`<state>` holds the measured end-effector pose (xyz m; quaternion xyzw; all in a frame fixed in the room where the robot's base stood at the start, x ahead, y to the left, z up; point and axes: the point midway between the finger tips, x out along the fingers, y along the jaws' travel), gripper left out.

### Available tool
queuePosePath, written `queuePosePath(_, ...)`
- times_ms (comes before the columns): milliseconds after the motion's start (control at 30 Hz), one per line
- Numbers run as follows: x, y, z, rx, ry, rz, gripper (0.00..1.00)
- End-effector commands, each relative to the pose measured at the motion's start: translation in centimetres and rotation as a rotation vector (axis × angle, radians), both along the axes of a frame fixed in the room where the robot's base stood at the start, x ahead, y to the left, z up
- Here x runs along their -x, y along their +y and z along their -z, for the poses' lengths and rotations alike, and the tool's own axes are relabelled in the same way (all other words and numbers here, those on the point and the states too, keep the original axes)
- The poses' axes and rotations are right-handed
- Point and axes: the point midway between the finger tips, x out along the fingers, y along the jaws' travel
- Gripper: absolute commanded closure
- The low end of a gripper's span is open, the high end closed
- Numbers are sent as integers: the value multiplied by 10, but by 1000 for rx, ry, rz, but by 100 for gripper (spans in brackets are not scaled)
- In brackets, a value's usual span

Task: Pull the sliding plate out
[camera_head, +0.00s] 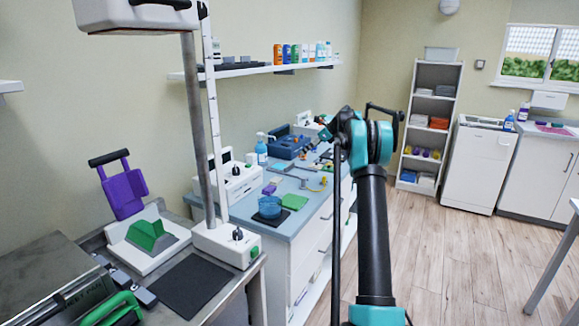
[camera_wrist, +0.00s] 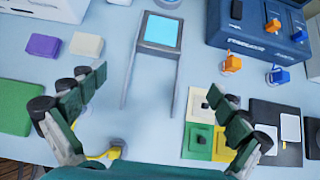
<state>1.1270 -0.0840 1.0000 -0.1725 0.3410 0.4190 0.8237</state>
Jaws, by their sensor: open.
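I cannot tell for sure which thing is the sliding plate. In the wrist view a grey frame with a light-blue pad (camera_wrist: 163,32) and two long grey bars lies on the counter. My gripper (camera_wrist: 156,80) is open and empty above it, with its fingers spread on either side of the bars. In the head view a purple plate with a black handle (camera_head: 124,194) stands tilted behind a white base with a green wedge (camera_head: 150,236), at the left, well apart from my gripper.
Near the bars lie a yellow-and-green block set (camera_wrist: 197,141), a blue box with knobs (camera_wrist: 262,30), a purple block (camera_wrist: 43,45), a cream block (camera_wrist: 86,45) and a green pad (camera_wrist: 14,108). A shelf (camera_head: 270,68) hangs above the counter. The wooden floor (camera_head: 450,260) at right is clear.

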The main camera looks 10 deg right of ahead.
Motion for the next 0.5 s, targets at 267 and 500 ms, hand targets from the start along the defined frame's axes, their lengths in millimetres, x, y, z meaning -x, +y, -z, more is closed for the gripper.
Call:
queuePosePath(267, -23, 33, 39, 1, 0, -4, 0)
queuePosePath(500, -42, 60, 73, 2, 0, -4, 0)
